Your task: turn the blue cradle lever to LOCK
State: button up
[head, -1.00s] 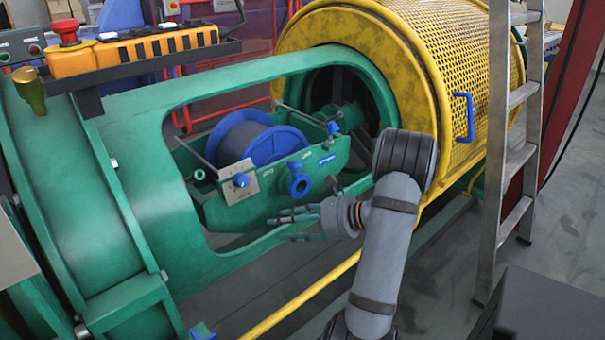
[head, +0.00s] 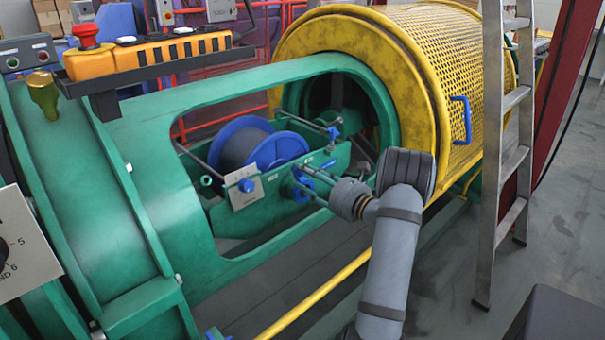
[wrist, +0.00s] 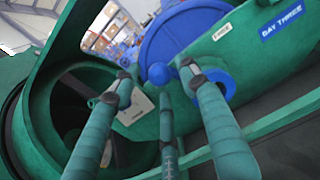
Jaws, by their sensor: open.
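The blue cradle lever (head: 303,192), with a round hub and a ball-like end, sits on the side of the green cradle (head: 270,207). In the wrist view the lever's ring-shaped hub (wrist: 216,90) is just beyond my right finger. A blue ball (wrist: 160,73) shows between the fingers; I cannot tell whether it belongs to the lever or to the plate behind. My gripper (head: 312,181) is open, its three fingers spread and empty, with the tips close in front of the lever and partly hiding it. Whether they touch is unclear. A small white label (wrist: 222,32) is too small to read surely.
A pale plate (head: 246,192) with a blue knob sits left of the lever. A blue reel (head: 262,147) lies in the cradle. The green window frame (head: 265,248) surrounds the opening. A yellow mesh guard (head: 400,60) and a ladder (head: 508,150) stand to the right.

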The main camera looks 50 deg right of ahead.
jog(key=shift+w+d, duration=0.15)
jog(key=shift+w, duration=0.8)
jog(key=shift+c, duration=1.3)
jog(key=c, duration=0.7)
grip_shut()
